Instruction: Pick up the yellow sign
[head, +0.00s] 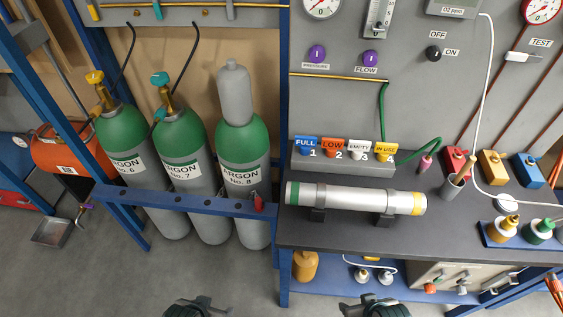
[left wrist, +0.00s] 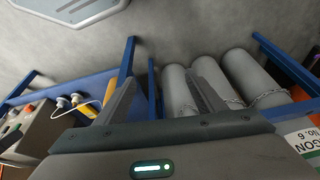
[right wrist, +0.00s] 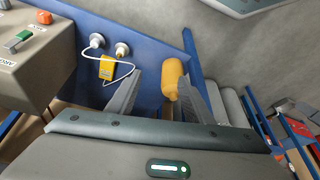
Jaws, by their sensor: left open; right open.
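The yellow sign (head: 386,149), marked IN USE, stands at the right end of a grey rack (head: 340,164) on the bench. Beside it to the left are a white EMPTY sign (head: 358,149), an orange LOW sign (head: 333,148) and a blue FULL sign (head: 307,147). My left gripper (head: 200,309) is open and empty at the bottom of the head view, in front of the cylinders. My right gripper (head: 373,308) is open and empty at the bottom, below the bench front. Both are well away from the sign, which neither wrist view shows.
A silver tube (head: 350,198) lies on cradles in front of the sign rack. A green hose (head: 384,110) hangs down close behind the yellow sign. Tall argon cylinders (head: 241,155) stand behind a blue rail (head: 190,202). A cup (head: 452,187) and coloured blocks (head: 492,167) are to the right.

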